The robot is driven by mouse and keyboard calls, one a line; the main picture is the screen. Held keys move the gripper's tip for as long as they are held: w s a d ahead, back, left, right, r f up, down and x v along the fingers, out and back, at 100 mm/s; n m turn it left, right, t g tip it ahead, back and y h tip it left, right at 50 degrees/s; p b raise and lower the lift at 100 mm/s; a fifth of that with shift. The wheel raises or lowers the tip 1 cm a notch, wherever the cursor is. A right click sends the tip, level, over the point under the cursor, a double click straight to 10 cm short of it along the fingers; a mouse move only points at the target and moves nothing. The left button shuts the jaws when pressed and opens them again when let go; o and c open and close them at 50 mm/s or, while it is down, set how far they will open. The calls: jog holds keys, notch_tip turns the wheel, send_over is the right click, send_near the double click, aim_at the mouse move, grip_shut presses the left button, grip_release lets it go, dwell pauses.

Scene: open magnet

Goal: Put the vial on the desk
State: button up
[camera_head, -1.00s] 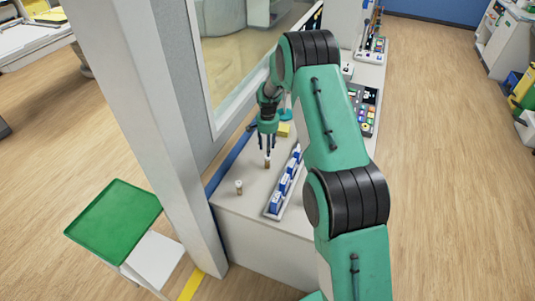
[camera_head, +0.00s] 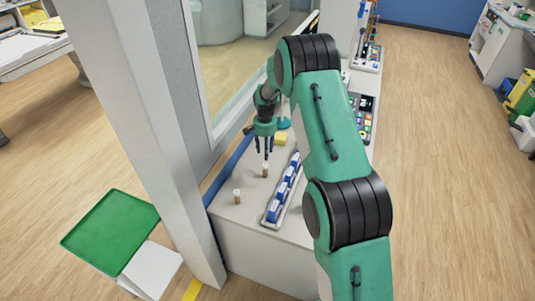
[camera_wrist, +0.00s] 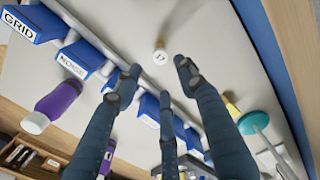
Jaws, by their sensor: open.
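A small amber vial with a white cap (camera_head: 265,171) stands upright on the white desk (camera_head: 255,215). My gripper (camera_head: 265,155) is open just above it, fingers pointing down, with a small gap to the cap. In the wrist view the cap (camera_wrist: 160,55) shows beyond the spread fingertips (camera_wrist: 160,75) with nothing between the fingers. A second similar vial (camera_head: 237,196) stands on the desk nearer its front left edge.
A rack with several blue labelled boxes (camera_head: 274,210) stands right of the vials. Purple bottles with white caps (camera_wrist: 58,105) show past it in the wrist view. A yellow block (camera_head: 281,139) lies behind my gripper. A window wall and pillar (camera_head: 140,140) bound the left; a green tray (camera_head: 110,232) lies beyond.

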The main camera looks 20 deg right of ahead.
jog(key=s+a+r+n+t, duration=0.1)
jog(key=s+a+r, duration=0.2)
jog(key=s+r, duration=0.55)
jog(key=s+a+r+n+t, duration=0.1)
jog(key=s+a+r+n, duration=0.15)
jog(key=r, duration=1.05)
jog(key=s+a+r+n+t, duration=0.1)
jog(key=s+a+r, duration=0.2)
jog(key=s+r, duration=0.6)
jog(key=s+a+r+n+t, duration=0.1)
jog(key=s+a+r, duration=0.1)
jog(key=s, duration=0.8)
jog(key=s+a+r+n, duration=0.2)
jog(key=s+r, duration=0.2)
jog(key=s, duration=0.6)
jog(key=s+a+r+n+t, duration=0.1)
jog(key=s+a+r, duration=0.1)
jog(key=s, duration=0.9)
jog(key=shift+a+r+n+t, duration=0.3)
jog(key=shift+a+r+n, duration=0.1)
jog(key=shift+r, duration=0.4)
notch_tip(320, 180, down, 4)
jog(key=b, duration=0.4)
